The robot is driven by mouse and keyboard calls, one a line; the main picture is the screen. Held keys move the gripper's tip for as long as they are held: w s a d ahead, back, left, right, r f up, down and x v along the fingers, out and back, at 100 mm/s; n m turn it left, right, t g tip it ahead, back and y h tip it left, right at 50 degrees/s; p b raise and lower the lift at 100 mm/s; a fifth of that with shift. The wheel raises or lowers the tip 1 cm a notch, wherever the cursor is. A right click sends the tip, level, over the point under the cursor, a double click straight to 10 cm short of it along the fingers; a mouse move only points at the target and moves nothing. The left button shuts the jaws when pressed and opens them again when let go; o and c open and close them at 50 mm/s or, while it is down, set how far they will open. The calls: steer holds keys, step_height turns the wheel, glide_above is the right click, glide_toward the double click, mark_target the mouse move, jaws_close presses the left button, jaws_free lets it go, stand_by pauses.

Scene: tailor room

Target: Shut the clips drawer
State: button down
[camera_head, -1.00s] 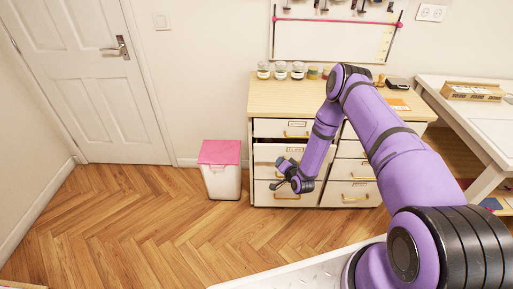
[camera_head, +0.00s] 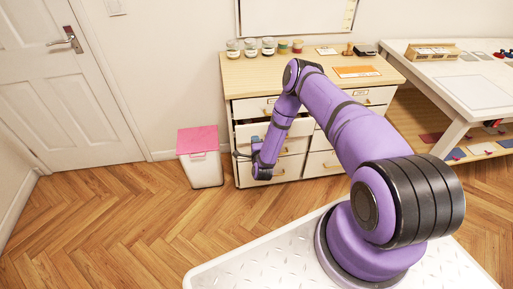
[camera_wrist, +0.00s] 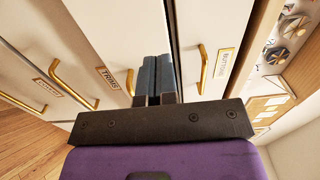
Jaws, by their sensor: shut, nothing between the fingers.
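In the head view a white drawer (camera_head: 298,128), second from the top in the left column of the wooden-topped cabinet, stands pulled out with its dark inside showing. My gripper (camera_head: 238,154) is shut and empty, low in front of the left column, partly hidden by my wrist. In the wrist view my fingers (camera_wrist: 155,80) point at the drawer front, beside a brass handle (camera_wrist: 130,82). I cannot tell whether they touch it. The neighbouring labels (camera_wrist: 108,77) and (camera_wrist: 222,63) seem to read TRIMS and BUTTONS.
A white bin with a pink lid (camera_head: 198,141) stands left of the cabinet. Jars (camera_head: 250,47) stand on the cabinet top (camera_head: 300,78). A white table (camera_head: 450,85) is at the right. The wooden floor (camera_head: 110,225) at the left is clear.

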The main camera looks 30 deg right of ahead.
mark_target(252, 126)
steer(key=x, duration=0.6)
steer(key=shift+w+d, duration=0.1)
steer(key=shift+w, duration=0.15)
steer(key=x, duration=0.3)
steer(key=shift+w+d+f, duration=0.1)
steer(key=shift+w+d, duration=0.05)
steer(key=shift+w, duration=0.25)
steer(key=shift+w+d, duration=0.1)
steer(key=shift+w, duration=0.2)
steer(key=shift+w+r, duration=0.1)
steer(key=shift+r, duration=0.2)
